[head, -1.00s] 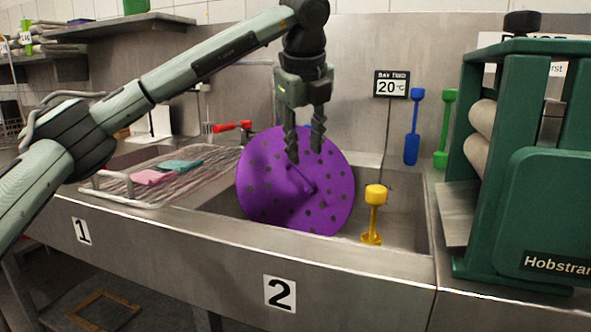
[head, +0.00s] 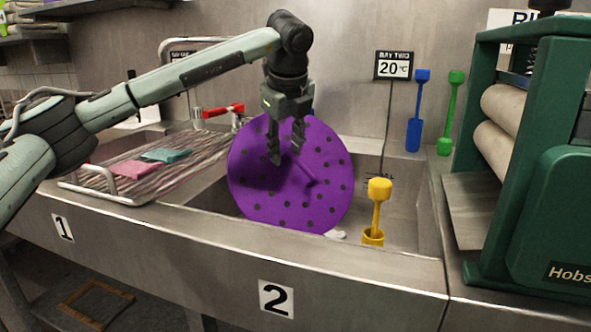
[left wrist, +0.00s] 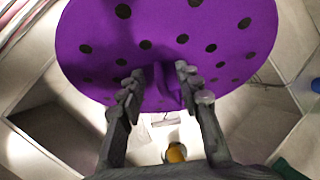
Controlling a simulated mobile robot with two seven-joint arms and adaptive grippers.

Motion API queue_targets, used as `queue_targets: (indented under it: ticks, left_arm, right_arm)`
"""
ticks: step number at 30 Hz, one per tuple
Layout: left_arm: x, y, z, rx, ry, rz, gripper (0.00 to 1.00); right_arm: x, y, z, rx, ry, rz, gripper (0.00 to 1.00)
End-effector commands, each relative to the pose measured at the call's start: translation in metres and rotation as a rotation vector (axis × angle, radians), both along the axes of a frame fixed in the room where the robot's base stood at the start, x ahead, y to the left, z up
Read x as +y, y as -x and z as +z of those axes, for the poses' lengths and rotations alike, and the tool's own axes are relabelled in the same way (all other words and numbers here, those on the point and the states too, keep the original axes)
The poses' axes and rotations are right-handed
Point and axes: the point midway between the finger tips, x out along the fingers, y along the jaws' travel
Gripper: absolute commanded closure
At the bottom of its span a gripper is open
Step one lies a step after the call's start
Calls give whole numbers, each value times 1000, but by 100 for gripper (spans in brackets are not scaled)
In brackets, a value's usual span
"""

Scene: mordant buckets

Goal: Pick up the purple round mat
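The purple round mat (head: 290,190) with dark spots stands tilted in the sink basin marked 2. A raised purple rib or handle (head: 305,172) sticks out near its middle. My left gripper (head: 286,158) points down in front of the mat, open, with its two fingers apart. In the left wrist view the mat (left wrist: 165,30) fills the upper part. There the open fingers (left wrist: 158,85) lie on either side of the raised purple part (left wrist: 167,88); I cannot tell whether they touch it. My right gripper is not in view.
A yellow plunger-like tool (head: 378,208) stands in the basin right of the mat. A green roller machine (head: 530,160) stands on the right. Blue (head: 417,110) and green (head: 452,112) tools lean at the back wall. A wire rack (head: 135,175) with pink and teal cloths covers the left.

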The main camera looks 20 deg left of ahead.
Motion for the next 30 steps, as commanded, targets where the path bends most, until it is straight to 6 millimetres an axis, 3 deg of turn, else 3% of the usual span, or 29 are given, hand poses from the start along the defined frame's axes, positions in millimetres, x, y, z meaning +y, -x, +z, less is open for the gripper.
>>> queue_targets:
  ticks: [6, 15, 30]
  left_arm:
    - [1, 0, -1, -1, -1, 0, 66]
    - [0, 0, 0, -1, -1, 0, 100]
    - [0, -1, 1, -2, 1, 0, 100]
  right_arm:
    - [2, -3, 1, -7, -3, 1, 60]
    - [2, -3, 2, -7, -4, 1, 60]
    - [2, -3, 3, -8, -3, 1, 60]
